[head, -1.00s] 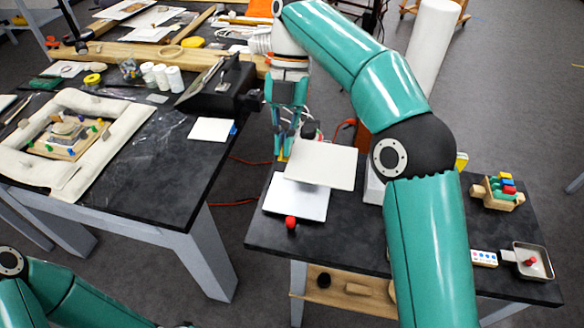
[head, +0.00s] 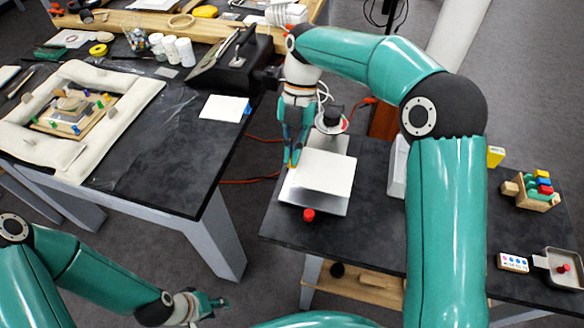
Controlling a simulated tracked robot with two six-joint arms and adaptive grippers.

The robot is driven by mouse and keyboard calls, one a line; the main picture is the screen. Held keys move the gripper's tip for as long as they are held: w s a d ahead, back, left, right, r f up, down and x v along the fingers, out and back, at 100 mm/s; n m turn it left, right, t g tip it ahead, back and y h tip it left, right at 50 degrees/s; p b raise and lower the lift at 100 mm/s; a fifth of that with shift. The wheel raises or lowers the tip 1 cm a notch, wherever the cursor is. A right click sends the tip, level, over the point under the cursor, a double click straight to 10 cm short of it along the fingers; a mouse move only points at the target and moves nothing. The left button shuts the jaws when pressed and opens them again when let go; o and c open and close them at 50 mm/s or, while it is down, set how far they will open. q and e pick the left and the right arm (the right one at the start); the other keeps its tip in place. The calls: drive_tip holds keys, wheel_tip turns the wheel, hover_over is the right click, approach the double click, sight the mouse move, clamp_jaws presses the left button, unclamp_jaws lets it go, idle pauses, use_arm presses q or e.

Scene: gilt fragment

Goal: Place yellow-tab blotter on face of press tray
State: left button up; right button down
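The yellow-tab blotter (head: 322,172) is a white square sheet over the press tray (head: 325,205). Its small yellow-orange tab is at its left edge, by the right gripper's fingertips. The tray's silver face shows as a strip along the near side, with a red knob (head: 308,215) at the front. I cannot tell whether the blotter touches the face. My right gripper (head: 291,163) points down and appears shut on the blotter's tab edge. My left gripper (head: 212,302) is low at the bottom left, away from both tables, and its finger opening is unclear.
A blue-tab white sheet (head: 224,108) lies on the left table (head: 150,165), near a padded frame (head: 25,138). A black box (head: 235,65) stands behind. On the right table, a wooden rack (head: 532,190) and a small metal tray (head: 566,268) sit right of my arm.

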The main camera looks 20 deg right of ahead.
sight(293, 168)
drive_tip(key=shift+s+f, duration=0.1)
drive_tip(key=shift+f, duration=2.95)
drive_tip(key=c, duration=1.3)
unclamp_jaws()
drive_tip(key=shift+d+r, duration=0.1)
drive_tip(key=shift+r, duration=0.05)
drive_tip(key=p+v, duration=0.1)
drive_tip(key=v, duration=1)
drive_tip(key=shift+r, duration=0.4)
